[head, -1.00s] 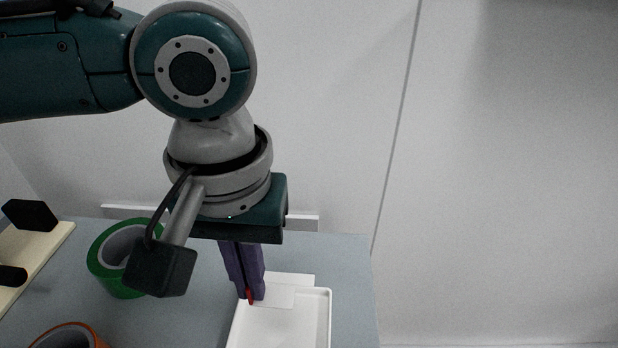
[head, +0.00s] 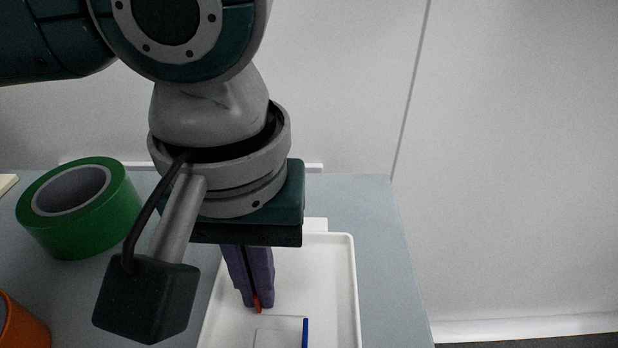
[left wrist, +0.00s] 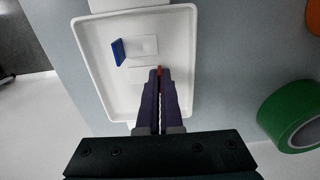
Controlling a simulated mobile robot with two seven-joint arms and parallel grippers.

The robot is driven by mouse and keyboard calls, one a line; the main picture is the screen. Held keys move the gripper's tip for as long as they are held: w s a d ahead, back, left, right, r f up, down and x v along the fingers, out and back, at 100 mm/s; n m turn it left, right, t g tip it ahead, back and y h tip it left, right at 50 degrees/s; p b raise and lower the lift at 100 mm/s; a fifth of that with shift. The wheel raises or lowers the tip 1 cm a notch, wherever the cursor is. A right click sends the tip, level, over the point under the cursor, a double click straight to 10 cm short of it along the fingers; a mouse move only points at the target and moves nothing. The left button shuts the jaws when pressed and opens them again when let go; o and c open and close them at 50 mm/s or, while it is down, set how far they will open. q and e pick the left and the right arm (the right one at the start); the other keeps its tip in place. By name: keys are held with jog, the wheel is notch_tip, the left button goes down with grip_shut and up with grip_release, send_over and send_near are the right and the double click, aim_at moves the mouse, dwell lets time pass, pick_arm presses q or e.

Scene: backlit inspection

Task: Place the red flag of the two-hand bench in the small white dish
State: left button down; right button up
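My left gripper (head: 257,303) points down with purple fingers closed together. A small red piece, the red flag (head: 257,306), shows between its fingertips. It also shows at the fingertips in the left wrist view (left wrist: 159,70). Most of the flag is hidden by the fingers. The fingertips are over the inside of a shallow white rectangular dish (head: 344,270), which also shows in the left wrist view (left wrist: 88,50). I cannot tell whether the flag touches its floor. My right gripper is in neither view.
A blue flag (left wrist: 118,51) stands in the dish beside a pale square. A green tape roll (head: 90,225) and an orange roll (head: 22,330) are at the left. The bench (head: 385,240) is bare right of the dish. A white piece (left wrist: 115,4) is cut off at the wrist view's top.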

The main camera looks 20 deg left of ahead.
pick_arm(q)
jog(key=shift+s+d, duration=0.1)
jog(key=c, duration=1.1)
grip_release()
jog(key=shift+f, duration=0.1)
notch_tip(320, 180, up, 12)
jog(key=p, duration=0.4)
jog(key=s+d+f+m+t+h, duration=0.2)
jog(key=s+d+f+m+h, duration=0.15)
jog(key=d, duration=0.35)
jog(key=shift+m+t+y, duration=0.35)
jog(key=shift+m+t, duration=0.1)
jog(key=shift+t, duration=0.45)
jog(key=a+f, duration=0.1)
jog(key=a, duration=0.1)
jog(key=s+a+f, duration=0.1)
jog(key=a, duration=0.2)
jog(key=s+a+f, duration=0.1)
jog(key=a, duration=0.1)
jog(key=shift+a+f, duration=0.3)
jog(key=shift+f, duration=0.05)
jog(key=s+a+y, duration=0.1)
jog(key=a, duration=0.1)
jog(key=s+a+f, duration=0.1)
jog(key=a, duration=0.2)
jog(key=s+a+f+y, duration=0.1)
jog(key=s+a, duration=0.1)
jog(key=shift+a+m+y, duration=0.2)
jog(key=shift+m+y, duration=0.1)
